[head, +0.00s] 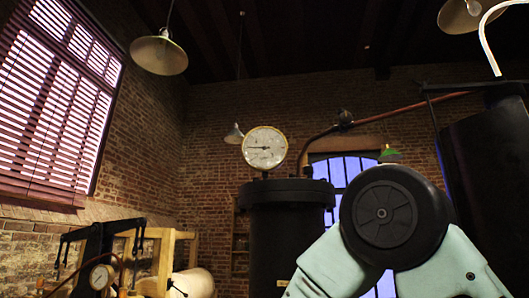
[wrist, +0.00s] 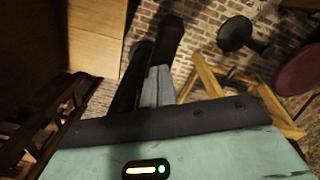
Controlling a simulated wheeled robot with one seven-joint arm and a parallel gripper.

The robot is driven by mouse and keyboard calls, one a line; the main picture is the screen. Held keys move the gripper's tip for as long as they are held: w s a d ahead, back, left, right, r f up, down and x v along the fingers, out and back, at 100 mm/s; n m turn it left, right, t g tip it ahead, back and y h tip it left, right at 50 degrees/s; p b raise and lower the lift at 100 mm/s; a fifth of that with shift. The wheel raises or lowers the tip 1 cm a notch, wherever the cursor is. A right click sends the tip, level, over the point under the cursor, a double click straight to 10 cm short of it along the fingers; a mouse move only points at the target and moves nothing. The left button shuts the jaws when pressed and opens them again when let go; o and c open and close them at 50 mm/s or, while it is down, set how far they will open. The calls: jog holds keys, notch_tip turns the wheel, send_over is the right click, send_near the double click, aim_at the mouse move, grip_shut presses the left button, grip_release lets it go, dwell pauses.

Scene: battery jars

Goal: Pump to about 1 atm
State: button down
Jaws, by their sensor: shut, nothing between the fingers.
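A round white-faced gauge (head: 264,148) with a brass-coloured rim stands on top of a black cylindrical vessel (head: 288,225) in the head view. Its needle points to the left; the figures are too small to read. A second, smaller gauge (head: 100,277) is at the lower left, in front of a wooden frame with black metal parts (head: 100,240). I cannot tell for certain which part is the pump's handle.
My teal arm covers the lower right of the head view. A copper-coloured pipe (head: 405,108) runs from the vessel toward a large black tank (head: 490,165) at right. The wrist view shows a wooden stand (wrist: 240,92), a dark red round seat (wrist: 302,70) and a brick wall.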

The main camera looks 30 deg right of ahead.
notch_tip(320, 180, up, 13)
jog(key=p, duration=1)
jog(key=shift+f, duration=0.15)
notch_tip(320, 180, down, 14)
jog(key=b, duration=1)
notch_tip(320, 180, up, 14)
jog(key=p, duration=1.1)
jog(key=shift+p, duration=0.3)
notch_tip(320, 180, down, 14)
jog(key=b, duration=1)
jog(key=shift+f, duration=0.2)
notch_tip(320, 180, up, 15)
jog(key=p, duration=1.1)
jog(key=shift+f+p, duration=0.2)
jog(key=shift+p, duration=0.1)
